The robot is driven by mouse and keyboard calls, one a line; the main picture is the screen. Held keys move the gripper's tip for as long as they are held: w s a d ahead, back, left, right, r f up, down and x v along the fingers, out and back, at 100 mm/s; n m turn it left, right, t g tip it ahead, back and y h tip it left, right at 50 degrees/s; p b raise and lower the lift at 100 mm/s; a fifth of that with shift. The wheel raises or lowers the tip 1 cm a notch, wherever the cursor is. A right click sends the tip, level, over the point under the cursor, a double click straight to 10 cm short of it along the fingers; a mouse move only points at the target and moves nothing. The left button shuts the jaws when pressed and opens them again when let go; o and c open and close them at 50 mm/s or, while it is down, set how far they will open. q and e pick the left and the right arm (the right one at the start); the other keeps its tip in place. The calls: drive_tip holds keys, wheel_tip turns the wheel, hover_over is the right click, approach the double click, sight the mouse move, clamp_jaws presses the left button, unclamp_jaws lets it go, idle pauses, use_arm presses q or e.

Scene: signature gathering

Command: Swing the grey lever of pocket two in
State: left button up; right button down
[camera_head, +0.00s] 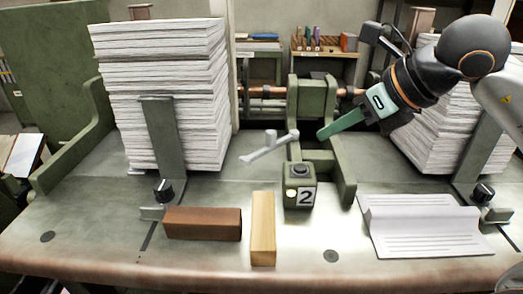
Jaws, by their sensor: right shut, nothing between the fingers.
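The grey lever (270,148) sticks out to the left from the green frame of pocket two (304,190), with a small upright knob along it. A block marked "2" (301,189) with a dark button and a small lit lamp stands in front of the frame. My right gripper (322,135) comes in from the upper right. It is shut and empty, its green fingertips just right of the lever's right end; I cannot tell whether they touch it. My left gripper is not in view.
A tall paper stack (165,90) stands left, another (430,135) behind my right arm. A brown block (202,223), a pale wooden block (263,230) and a folded white sheet (425,226) lie along the front. The table between lever and left stack is clear.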

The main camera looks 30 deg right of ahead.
sight(271, 143)
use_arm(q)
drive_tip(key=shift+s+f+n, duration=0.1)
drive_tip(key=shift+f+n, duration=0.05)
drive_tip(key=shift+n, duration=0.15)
use_arm(e)
drive_tip(key=shift+w+d+r+t, duration=0.1)
drive_tip(key=shift+d+r+t, duration=0.05)
drive_tip(key=shift+r+t, duration=0.15)
drive_tip(key=p+x, duration=0.3)
drive_tip(key=x, duration=0.7)
drive_tip(key=shift+w+f, duration=0.1)
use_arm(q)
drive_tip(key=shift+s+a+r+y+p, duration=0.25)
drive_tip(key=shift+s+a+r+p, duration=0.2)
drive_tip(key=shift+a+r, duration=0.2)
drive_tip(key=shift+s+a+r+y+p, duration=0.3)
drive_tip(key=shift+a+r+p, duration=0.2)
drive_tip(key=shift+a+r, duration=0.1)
use_arm(e)
drive_tip(key=shift+w+a, duration=0.2)
drive_tip(key=shift+w, duration=0.75)
drive_tip(key=shift+w+a, duration=0.2)
drive_tip(key=shift+w, duration=0.7)
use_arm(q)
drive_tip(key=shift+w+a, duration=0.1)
